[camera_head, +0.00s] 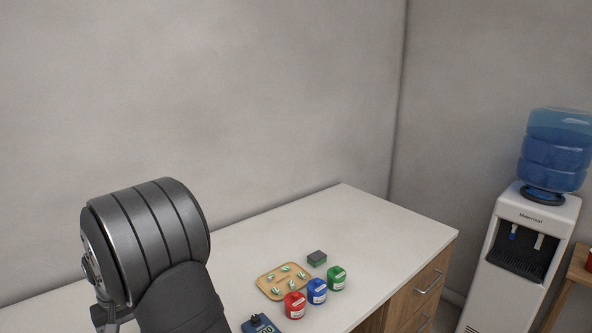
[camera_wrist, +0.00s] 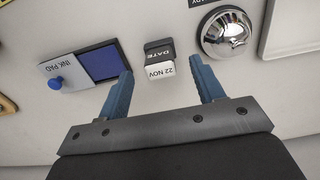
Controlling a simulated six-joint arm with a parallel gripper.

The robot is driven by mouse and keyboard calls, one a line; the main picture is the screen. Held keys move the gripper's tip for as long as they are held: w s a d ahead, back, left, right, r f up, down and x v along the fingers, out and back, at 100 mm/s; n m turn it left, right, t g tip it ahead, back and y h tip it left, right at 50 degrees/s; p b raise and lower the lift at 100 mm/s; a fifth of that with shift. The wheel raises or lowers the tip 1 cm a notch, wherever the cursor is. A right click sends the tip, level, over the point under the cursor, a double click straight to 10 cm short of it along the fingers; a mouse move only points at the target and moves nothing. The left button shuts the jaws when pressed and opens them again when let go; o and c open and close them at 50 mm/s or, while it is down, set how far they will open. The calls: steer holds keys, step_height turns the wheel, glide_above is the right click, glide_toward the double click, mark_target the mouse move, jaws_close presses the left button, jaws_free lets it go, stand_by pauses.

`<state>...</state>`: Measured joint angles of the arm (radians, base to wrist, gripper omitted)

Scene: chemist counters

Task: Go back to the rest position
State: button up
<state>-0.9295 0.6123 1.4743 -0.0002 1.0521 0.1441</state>
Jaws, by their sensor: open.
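My gripper (camera_wrist: 165,88) shows in the wrist view with its two blue fingers spread apart and nothing held between them. Beyond the fingertips, a date stamp block (camera_wrist: 159,60) marked "22 NOV" stands on the counter, apart from the fingers. In the head view my gripper is out of sight, and only a dark grey part of my arm shows at the lower left.
The wrist view shows an ink pad (camera_wrist: 100,62) and a silver bell (camera_wrist: 228,33). A water cooler (camera_head: 505,285) stands right.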

steer(key=w+d+r, duration=0.4)
steer(key=d+r, duration=0.3)
steer(key=d, duration=0.4)
steer(key=w+d+m, duration=0.2)
steer(key=w+d, duration=0.4)
steer(key=w, duration=0.3)
steer(key=w+d+m, duration=0.3)
steer(key=w+d, duration=0.3)
steer(key=w, duration=0.3)
steer(key=w+d+f+m, duration=0.1)
steer(key=w+d+m, duration=0.1)
steer(key=w+d, duration=0.3)
steer(key=w+d+f+m, duration=0.1)
steer(key=w+d, duration=0.5)
steer(key=d, duration=0.8)
steer(key=shift+f+m, duration=0.35)
steer(key=shift+m, duration=0.05)
